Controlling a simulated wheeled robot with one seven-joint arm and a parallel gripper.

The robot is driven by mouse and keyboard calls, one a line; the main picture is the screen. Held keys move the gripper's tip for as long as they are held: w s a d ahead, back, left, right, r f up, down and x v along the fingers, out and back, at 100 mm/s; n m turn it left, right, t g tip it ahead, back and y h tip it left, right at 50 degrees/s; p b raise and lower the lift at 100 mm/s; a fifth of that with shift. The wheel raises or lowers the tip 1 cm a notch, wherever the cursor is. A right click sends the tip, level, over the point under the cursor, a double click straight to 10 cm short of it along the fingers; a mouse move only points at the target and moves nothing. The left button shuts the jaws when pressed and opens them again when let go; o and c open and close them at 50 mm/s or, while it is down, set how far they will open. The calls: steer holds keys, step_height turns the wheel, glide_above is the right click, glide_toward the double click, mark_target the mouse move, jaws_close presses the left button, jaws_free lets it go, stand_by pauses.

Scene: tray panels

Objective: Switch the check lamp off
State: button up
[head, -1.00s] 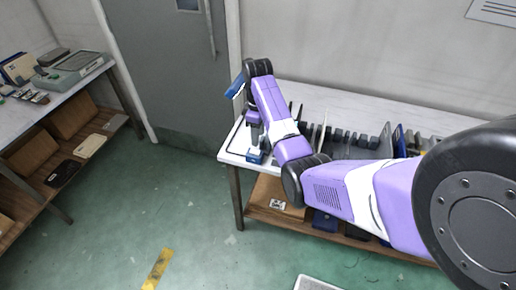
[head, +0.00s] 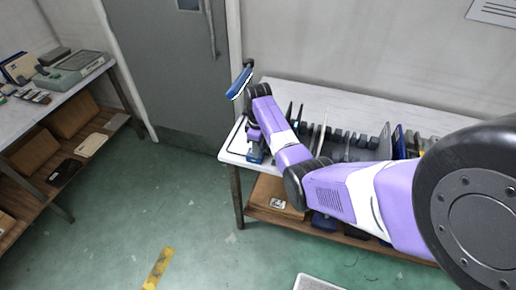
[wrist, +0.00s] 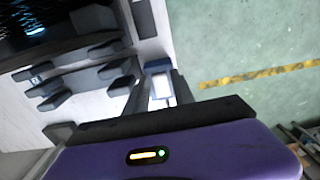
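The check lamp appears to be the blue-headed lamp (head: 240,84) at the left end of the right-hand table in the head view. Its tilted head has a pale lower edge; I cannot tell if it is lit. A blue and white block below, seemingly its base (head: 255,156), stands near the table's corner. My gripper (head: 254,142) points down just above this block, its tips largely hidden. In the wrist view, a blue and white part (wrist: 160,86) shows just beyond the dark palm, between narrow dark edges. Contact and finger opening are unclear.
Upright panels (head: 385,140) and several dark blocks stand on the right-hand table (head: 295,93). A box (head: 277,197) lies on its lower shelf. A second table (head: 50,105) with devices stands at the left. The green floor between is mostly clear.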

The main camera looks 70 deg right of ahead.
jaws_close()
steer(key=shift+w+g+b, duration=0.25)
steer(key=shift+g+b, duration=0.2)
steer(key=shift+g, duration=0.2)
steer(key=shift+w+g+b, duration=0.2)
steer(key=shift+g+b, duration=0.25)
steer(key=shift+g, duration=0.2)
steer(key=shift+r+g+b, duration=0.1)
steer(key=shift+g+b, duration=0.25)
steer(key=shift+g, duration=0.05)
steer(key=shift+o, duration=2.2)
jaws_free()
steer(key=v, duration=0.7)
steer(key=shift+r+b, duration=0.25)
steer(key=shift+b, duration=0.2)
steer(key=shift+w+a, duration=0.1)
